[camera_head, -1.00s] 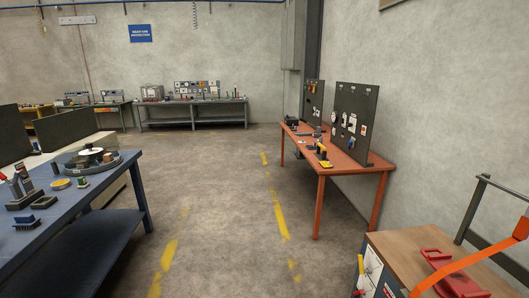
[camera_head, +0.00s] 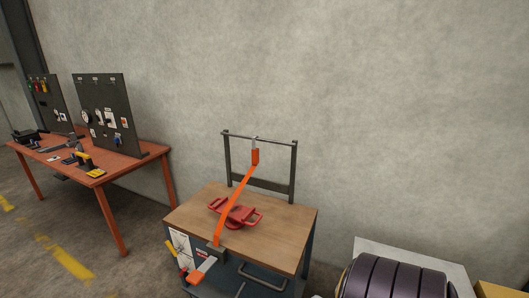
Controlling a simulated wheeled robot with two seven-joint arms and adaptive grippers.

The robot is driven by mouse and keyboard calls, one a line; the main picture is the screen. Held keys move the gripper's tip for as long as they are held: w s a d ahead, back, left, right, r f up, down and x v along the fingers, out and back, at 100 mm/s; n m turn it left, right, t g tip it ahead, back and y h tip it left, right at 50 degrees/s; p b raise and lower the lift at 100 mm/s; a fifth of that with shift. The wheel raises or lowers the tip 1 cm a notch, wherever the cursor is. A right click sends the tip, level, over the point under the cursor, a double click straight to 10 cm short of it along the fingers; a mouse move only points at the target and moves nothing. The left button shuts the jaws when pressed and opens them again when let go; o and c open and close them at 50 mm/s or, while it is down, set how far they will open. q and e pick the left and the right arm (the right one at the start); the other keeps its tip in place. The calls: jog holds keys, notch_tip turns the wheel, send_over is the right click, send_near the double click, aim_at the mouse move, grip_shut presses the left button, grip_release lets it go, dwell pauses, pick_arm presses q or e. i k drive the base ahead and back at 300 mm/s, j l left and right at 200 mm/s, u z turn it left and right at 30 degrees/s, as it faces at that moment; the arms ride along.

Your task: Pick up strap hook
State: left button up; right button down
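An orange strap (camera_head: 235,202) runs from a metal rail frame (camera_head: 268,139) at the back of a wood-topped cart (camera_head: 285,222) down across the top to its front edge. Its upper end is a thicker orange piece (camera_head: 255,156) under a small grey fitting on the rail. At the lower front end, a grey and orange piece (camera_head: 203,268) hangs over the cart's front. I cannot tell which end piece is the strap hook. A red two-handled object (camera_head: 235,214) lies on the top, partly behind the strap. Neither of my grippers shows.
An orange table (camera_head: 130,171) with dark upright panels (camera_head: 103,112) stands to the left. A dark ribbed rounded object (camera_head: 385,280) and a pale surface (camera_head: 445,262) are at the lower right. Floor (camera_head: 70,225) is open between table and cart. A wall stands behind.

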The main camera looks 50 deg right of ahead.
aim_at(256, 151)
jog(key=z, duration=1.6)
